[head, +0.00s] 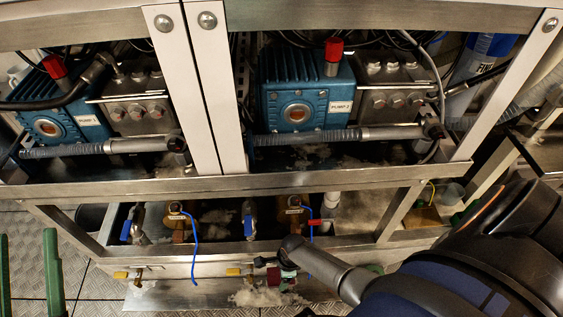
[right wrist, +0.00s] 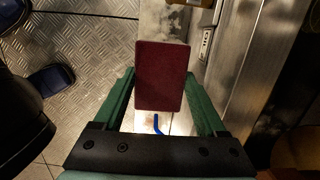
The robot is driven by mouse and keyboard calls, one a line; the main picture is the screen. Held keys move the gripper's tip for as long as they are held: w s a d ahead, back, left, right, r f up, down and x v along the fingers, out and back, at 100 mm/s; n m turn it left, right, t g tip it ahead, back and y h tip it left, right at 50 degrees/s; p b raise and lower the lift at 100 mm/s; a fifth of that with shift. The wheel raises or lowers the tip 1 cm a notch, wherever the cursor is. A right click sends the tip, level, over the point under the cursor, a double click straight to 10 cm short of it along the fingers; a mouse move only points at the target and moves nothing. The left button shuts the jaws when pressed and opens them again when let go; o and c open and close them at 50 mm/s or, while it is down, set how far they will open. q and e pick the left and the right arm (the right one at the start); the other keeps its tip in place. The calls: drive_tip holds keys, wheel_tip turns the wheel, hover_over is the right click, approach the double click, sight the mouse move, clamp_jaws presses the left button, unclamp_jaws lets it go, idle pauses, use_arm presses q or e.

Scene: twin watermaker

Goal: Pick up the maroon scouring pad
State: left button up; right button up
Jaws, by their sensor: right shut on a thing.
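The maroon scouring pad (right wrist: 160,78) is a flat, dark red rectangle in the right wrist view. My right gripper (right wrist: 161,74) has its two green fingers against the pad's left and right edges and is shut on it. The pad faces the camera and stands out past the fingertips.
A steel frame holds two blue pumps (head: 305,98) (head: 62,115). Below them runs a trough (head: 160,257) with several valves and blue cords. Diamond-plate floor (right wrist: 95,40) lies open at the left in the wrist view.

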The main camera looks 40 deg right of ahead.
wheel_tip(320, 180, up, 4)
drive_tip(key=shift+f+p, duration=0.1)
drive_tip(key=shift+p, duration=1)
use_arm(q)
wheel_tip(320, 180, down, 14)
drive_tip(key=w+a+n+g+y, duration=0.1)
drive_tip(key=w+n+g+y, duration=0.1)
drive_tip(key=n+g+y, duration=0.2)
drive_tip(key=shift+w+f+g+y, duration=0.25)
drive_tip(key=shift+g+y, duration=0.15)
drive_tip(key=shift+g, duration=0.2)
